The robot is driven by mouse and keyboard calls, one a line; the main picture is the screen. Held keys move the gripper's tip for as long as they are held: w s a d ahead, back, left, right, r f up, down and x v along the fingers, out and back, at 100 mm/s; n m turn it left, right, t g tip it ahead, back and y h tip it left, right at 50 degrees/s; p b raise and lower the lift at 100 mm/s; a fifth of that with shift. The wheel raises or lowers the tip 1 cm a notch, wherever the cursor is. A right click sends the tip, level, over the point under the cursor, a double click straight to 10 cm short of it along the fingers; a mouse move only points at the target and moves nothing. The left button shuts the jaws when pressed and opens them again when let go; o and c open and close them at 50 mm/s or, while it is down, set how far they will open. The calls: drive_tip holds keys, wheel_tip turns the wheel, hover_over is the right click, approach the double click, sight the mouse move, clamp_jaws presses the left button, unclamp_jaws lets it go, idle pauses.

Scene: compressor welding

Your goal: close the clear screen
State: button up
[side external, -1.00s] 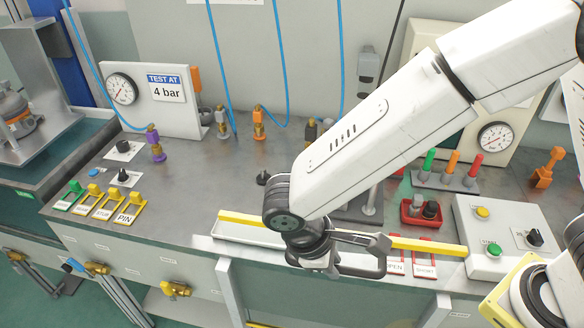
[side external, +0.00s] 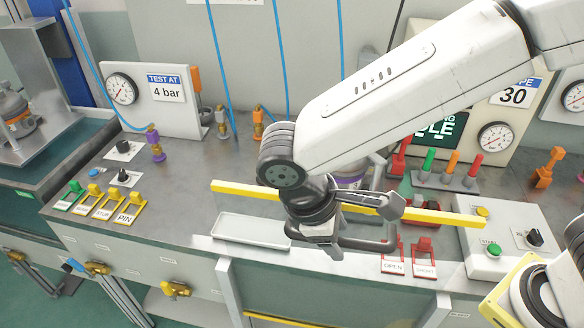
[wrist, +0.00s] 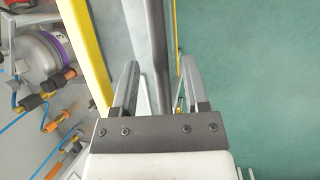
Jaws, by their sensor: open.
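The clear screen shows by its yellow top edge (side external: 245,188), which runs across the front of the bench; its clear pane is hard to make out. The edge stands above the bench front and passes behind my gripper (side external: 366,226). In the wrist view the yellow edge (wrist: 84,48) lies left of my fingers. A dark grey handle bar (wrist: 156,45) runs between the two fingers of my gripper (wrist: 160,82), which are open around it. I cannot tell whether either finger touches it. My wrist hides part of the screen in the side view.
Behind the screen is a grey vessel with a purple band (wrist: 38,52), with brass fittings and blue hoses. A shallow tray (side external: 250,229) lies at the bench front. OPEN and SHORT tags (side external: 409,267) and a button box (side external: 500,240) are to the right. Green floor in front is free.

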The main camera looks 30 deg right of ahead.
drive_tip(key=shift+r, duration=0.1)
drive_tip(key=v, duration=0.7)
drive_tip(key=shift+a+r, duration=0.2)
drive_tip(key=shift+r, duration=0.05)
drive_tip(key=shift+f, duration=0.1)
drive_tip(key=shift+x, duration=3.85)
drive_tip(key=shift+f, duration=0.35)
drive_tip(key=shift+r, duration=0.15)
